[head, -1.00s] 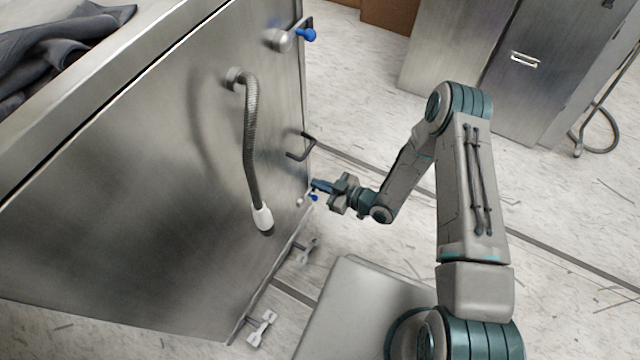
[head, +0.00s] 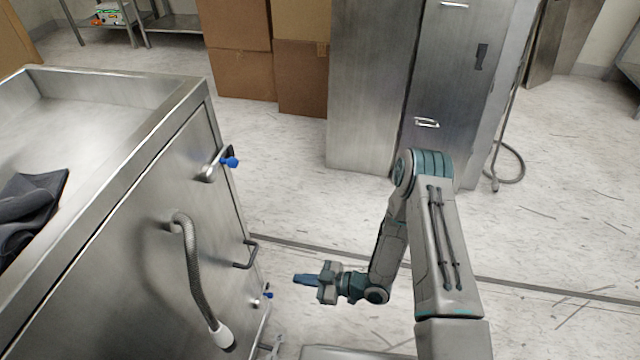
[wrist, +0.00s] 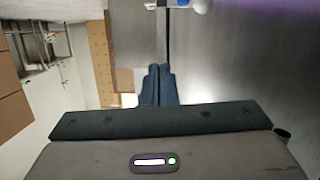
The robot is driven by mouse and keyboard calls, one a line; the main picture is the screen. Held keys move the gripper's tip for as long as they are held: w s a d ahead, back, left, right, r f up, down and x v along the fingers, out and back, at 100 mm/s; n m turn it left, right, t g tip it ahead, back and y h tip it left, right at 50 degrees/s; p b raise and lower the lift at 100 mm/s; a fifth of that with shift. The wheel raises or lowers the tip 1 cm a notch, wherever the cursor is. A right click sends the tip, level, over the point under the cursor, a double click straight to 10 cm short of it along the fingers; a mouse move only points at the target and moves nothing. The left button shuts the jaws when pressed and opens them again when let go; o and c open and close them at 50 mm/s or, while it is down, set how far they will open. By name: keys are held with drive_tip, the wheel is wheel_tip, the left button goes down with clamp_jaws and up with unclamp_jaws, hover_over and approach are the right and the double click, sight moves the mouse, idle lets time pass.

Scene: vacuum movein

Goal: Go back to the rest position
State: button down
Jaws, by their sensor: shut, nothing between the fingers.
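My gripper (head: 305,281) is at the end of my folded arm, in the lower middle of the head view. It is shut and empty, apart from the steel cabinet's side. In the wrist view its two blue fingers (wrist: 158,84) lie together. The steel cabinet (head: 120,240) fills the left of the head view. Its side carries an upper blue-knobbed valve (head: 230,162), a bar handle (head: 245,254), a lower blue-tipped valve (head: 267,295) and a hanging hose (head: 193,270) with a white end.
Tall steel cabinets (head: 366,90) and cardboard boxes (head: 236,75) stand at the back. A dark cloth (head: 25,208) lies on the steel cabinet's recessed top. A cable (head: 519,165) loops onto the floor at right. Pale floor (head: 560,235) is open around my arm's right side.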

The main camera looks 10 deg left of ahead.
drive_tip(key=w+d+r+m+t+h+p, duration=0.1)
drive_tip(key=w+d+r+h+p, duration=0.3)
drive_tip(key=r, duration=0.5)
drive_tip(key=w+d+r+m+t+h+p, duration=0.2)
drive_tip(key=w+d+r+h+p, duration=0.25)
drive_tip(key=r, duration=0.45)
drive_tip(key=w+d+r+m+t+h+p, duration=0.1)
drive_tip(key=w+d+r+p, duration=0.35)
drive_tip(key=w+r, duration=0.35)
drive_tip(key=s+d+r+m+h+p, duration=0.2)
drive_tip(key=d+r+m+h+p, duration=0.3)
drive_tip(key=r, duration=0.7)
drive_tip(key=s+d+r+m+h+p, duration=0.1)
drive_tip(key=s+d+r+m+p, duration=0.2)
drive_tip(key=r, duration=0.6)
drive_tip(key=s+d+r+m+h+p, duration=0.1)
drive_tip(key=s+d+r+p, duration=0.3)
drive_tip(key=r, duration=0.5)
drive_tip(key=s+d+r+m+g+y+p, duration=0.1)
drive_tip(key=s+r+m+p, duration=0.3)
drive_tip(key=s+r, duration=1)
drive_tip(key=s+g+p, duration=0.1)
drive_tip(key=s+p, duration=0.1)
drive_tip(key=shift+s+r+m+g, duration=0.3)
drive_tip(key=shift+s+m+g, duration=0.1)
